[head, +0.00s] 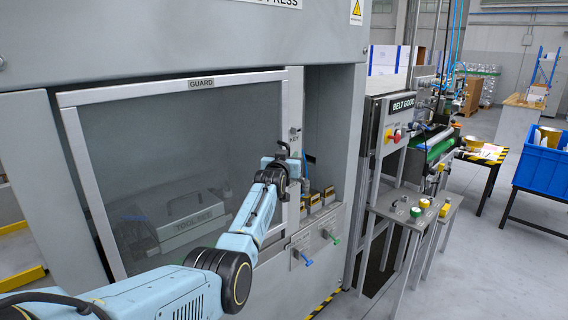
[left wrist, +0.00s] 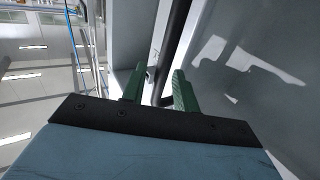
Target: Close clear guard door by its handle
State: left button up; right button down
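The clear guard door (head: 170,130) has a pale metal frame and a GUARD label on its top rail. It covers most of the press front. A gap shows to the right of its right upright. My left gripper (head: 290,168) is at that right upright, and the arm hides part of the door. In the left wrist view, a dark bar, which looks like the door handle (left wrist: 174,35), runs between the two green fingers of my left gripper (left wrist: 160,85). The fingers stand apart, with small gaps beside the bar. In the head view the handle is mostly hidden by the gripper.
A toolbox (head: 190,222) shows through the door panel. Yellow-topped blocks (head: 318,203) sit in the gap at right. A control box marked BELT GOOD (head: 402,117) and a small stand with buttons (head: 415,208) are further right. Open floor lies in front of the blue crate (head: 543,163).

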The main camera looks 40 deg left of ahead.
pick_arm(q)
jog(key=p+v, duration=0.1)
jog(key=v, duration=1.2)
jog(key=shift+s, duration=0.1)
dwell(0.4)
